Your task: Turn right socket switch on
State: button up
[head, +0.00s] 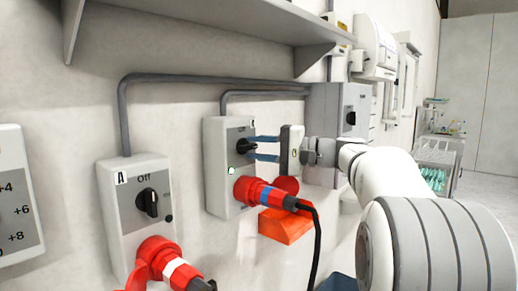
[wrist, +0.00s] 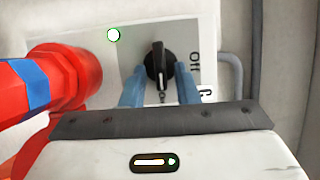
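The right socket box (head: 215,160) is grey-white with a dark panel, a black rotary switch (head: 243,146) and a red plug below. In the wrist view the switch (wrist: 159,62) has its handle in line with the "On" mark, and "Off" is off to the right. A small lamp (wrist: 113,35) on the box is lit pale green. My gripper (head: 254,148) faces the switch with its two blue fingers apart. In the wrist view the fingers of my gripper (wrist: 160,82) stand on either side of the switch, with gaps beside the narrow handle.
A left socket box (head: 115,200) has its switch upright at "Off" and a dark lamp. A red plug with a blue band (wrist: 30,85) and black cable are close beside the fingers. A shelf (head: 220,30) overhangs above; a grey box (head: 325,105) is behind my gripper.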

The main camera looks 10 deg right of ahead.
jog(key=shift+o, duration=0.3)
jog(key=v, duration=0.8)
jog(key=shift+w, duration=0.1)
